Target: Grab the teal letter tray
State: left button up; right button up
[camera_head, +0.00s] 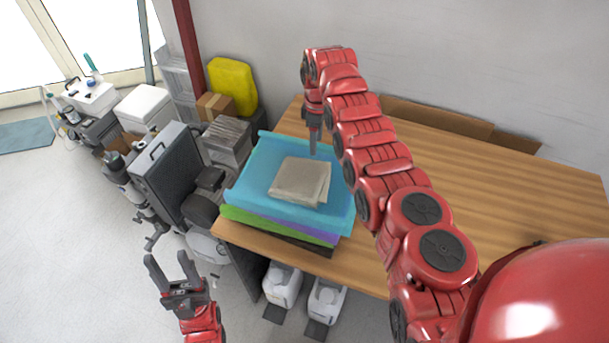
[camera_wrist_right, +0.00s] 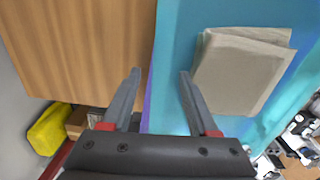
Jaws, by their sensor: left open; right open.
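The teal letter tray (camera_head: 255,167) lies on top of a stack of trays at the left end of the wooden table. A folded beige cloth or paper (camera_head: 300,180) lies in it. My right gripper (camera_head: 314,152) is open and points down at the tray's far right edge. In the right wrist view, the open fingers (camera_wrist_right: 158,75) lie either side of the tray's edge, with the teal tray (camera_wrist_right: 175,60) under one finger and the wood under the other; the height gap cannot be told. My left gripper (camera_head: 172,262) is open and empty, over the floor at the lower left.
Under the teal tray are green (camera_head: 262,222), purple and dark layers. The wooden table (camera_head: 480,165) is clear to the right. Equipment cases (camera_head: 165,165), boxes and a yellow item (camera_head: 232,85) crowd the floor left of the table. White jugs (camera_head: 281,285) stand below the front edge.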

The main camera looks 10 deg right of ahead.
jog(key=shift+f, duration=1)
grip_shut()
dwell(0.6)
